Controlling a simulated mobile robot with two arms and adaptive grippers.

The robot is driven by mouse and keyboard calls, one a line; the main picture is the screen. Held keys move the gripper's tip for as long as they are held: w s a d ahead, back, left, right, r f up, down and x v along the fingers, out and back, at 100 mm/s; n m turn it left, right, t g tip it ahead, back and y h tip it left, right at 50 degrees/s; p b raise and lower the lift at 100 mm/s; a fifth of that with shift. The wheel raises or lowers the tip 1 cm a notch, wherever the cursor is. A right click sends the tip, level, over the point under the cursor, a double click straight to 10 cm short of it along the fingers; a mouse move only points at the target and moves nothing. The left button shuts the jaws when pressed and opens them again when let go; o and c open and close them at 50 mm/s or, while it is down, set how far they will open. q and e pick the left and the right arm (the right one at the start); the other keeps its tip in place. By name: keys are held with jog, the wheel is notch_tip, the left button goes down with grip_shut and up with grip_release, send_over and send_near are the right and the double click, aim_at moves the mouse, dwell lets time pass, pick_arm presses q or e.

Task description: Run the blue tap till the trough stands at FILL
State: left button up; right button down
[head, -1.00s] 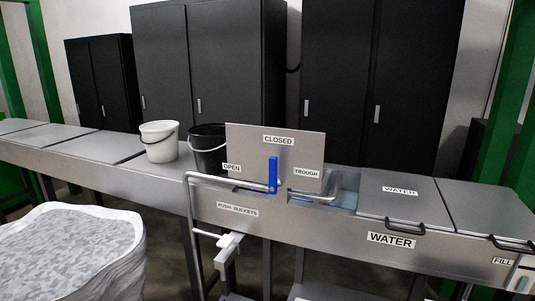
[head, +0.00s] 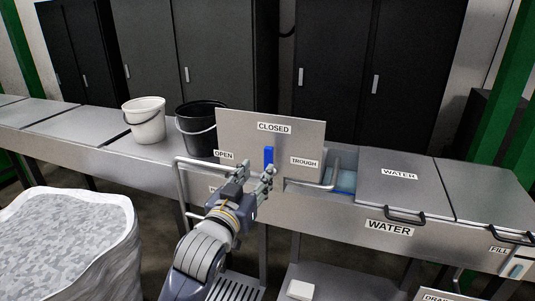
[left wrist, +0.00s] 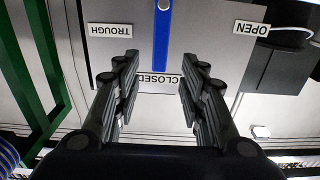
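The blue tap handle (head: 268,156) stands upright on the grey panel, pointing toward the CLOSED label (head: 274,127). OPEN is to its left and TROUGH (head: 304,162) to its right. My left gripper (head: 257,174) is open and empty, just in front of and below the handle. In the left wrist view, which is upside down, the handle (left wrist: 162,35) lies between the lines of the two fingers, beyond the tips. The trough (head: 343,182) shows a bluish strip in its open part. The FILL label (head: 498,250) sits by a pale blue gauge (head: 516,268) at the right. My right gripper is out of view.
A white bucket (head: 144,122) and a black bucket (head: 199,128) stand left of the panel. Pipe rails (head: 180,185) stick out in front of it. Grey WATER lids (head: 400,184) with black handles cover the right. A large pale bag (head: 70,245) stands front left.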

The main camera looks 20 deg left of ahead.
aim_at(267, 159)
pick_arm(q)
jog(key=w+p, duration=0.2)
jog(key=w, duration=0.7)
jog(key=shift+w+d, duration=0.15)
jog(key=shift+w, duration=0.1)
jog(key=shift+c, duration=0.5)
grip_shut()
